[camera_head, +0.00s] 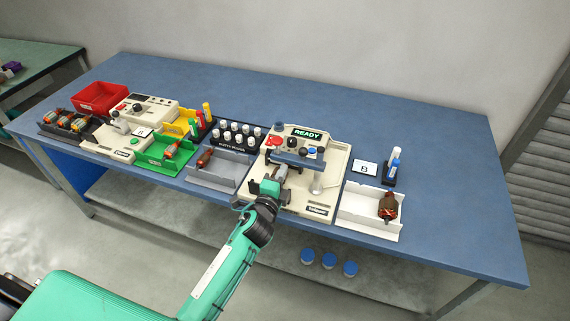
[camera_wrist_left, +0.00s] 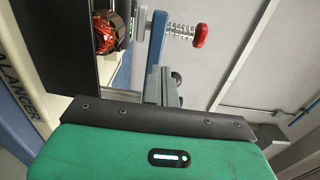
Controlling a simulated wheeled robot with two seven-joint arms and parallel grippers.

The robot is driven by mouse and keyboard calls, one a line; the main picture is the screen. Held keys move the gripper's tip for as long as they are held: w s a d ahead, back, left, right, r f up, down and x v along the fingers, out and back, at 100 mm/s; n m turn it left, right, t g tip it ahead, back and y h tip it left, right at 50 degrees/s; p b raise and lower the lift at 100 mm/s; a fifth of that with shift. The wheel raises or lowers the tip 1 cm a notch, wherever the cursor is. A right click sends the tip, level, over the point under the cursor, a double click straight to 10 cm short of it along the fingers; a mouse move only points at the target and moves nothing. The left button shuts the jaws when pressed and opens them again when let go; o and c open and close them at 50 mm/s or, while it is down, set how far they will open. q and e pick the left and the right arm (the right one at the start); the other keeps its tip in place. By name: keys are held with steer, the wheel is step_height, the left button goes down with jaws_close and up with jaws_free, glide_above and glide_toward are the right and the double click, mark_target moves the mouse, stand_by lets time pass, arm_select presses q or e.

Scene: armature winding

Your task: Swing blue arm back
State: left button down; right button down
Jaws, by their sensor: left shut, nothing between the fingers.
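The cream machine (camera_head: 326,195) with a lit READY display stands right of the table's middle. Its blue arm (camera_head: 297,160) lies across the front of the machine body. In the left wrist view the blue arm (camera_wrist_left: 155,42) stands near a spring-loaded rod with a red knob (camera_wrist_left: 199,36). A copper-wound armature (camera_wrist_left: 106,30) shows beside it, partly cut off. My left gripper (camera_head: 281,171) is shut and empty, just in front of and below the blue arm; I cannot tell whether they touch. My right gripper is out of view.
A white tray (camera_head: 362,226) with an armature (camera_head: 388,206) stands right of the machine. Left of it are a grey tray (camera_head: 228,170), a rack of white-capped bottles (camera_head: 236,140) and a green tray (camera_head: 157,158). The back of the blue table (camera_head: 400,112) is clear.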

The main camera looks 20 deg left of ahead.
mark_target(285, 158)
arm_select(q)
steer(key=shift+w, duration=1.35)
steer(key=shift+w+p, duration=0.1)
steer(key=shift+p, duration=0.3)
steer(key=shift+w+a+r+m+h+p, duration=0.1)
steer(key=shift+w+a+m+h+p, duration=0.1)
steer(key=shift+m+h+p, duration=0.25)
steer(key=shift+w+a+r+m+h+p, duration=0.1)
steer(key=shift+w+m+h+p, duration=0.15)
steer(key=shift+h, duration=0.3)
steer(key=shift+w+a+m+g+h+p, duration=0.15)
steer(key=shift+w+m+g+h+p, duration=0.3)
steer(key=shift+h, duration=0.45)
steer(key=shift+w+a+f+m+g+h, duration=0.15)
steer(key=shift+w+m+g+h, duration=0.1)
steer(key=shift+w+m+h, duration=0.8)
steer(key=shift+w+m+g+h, duration=0.25)
steer(key=shift+m+g+h, duration=0.15)
steer(key=shift+h, duration=0.4)
steer(key=shift+w+m+g+h, duration=0.3)
steer(key=shift+m+h, duration=0.1)
steer(key=shift+h, duration=0.35)
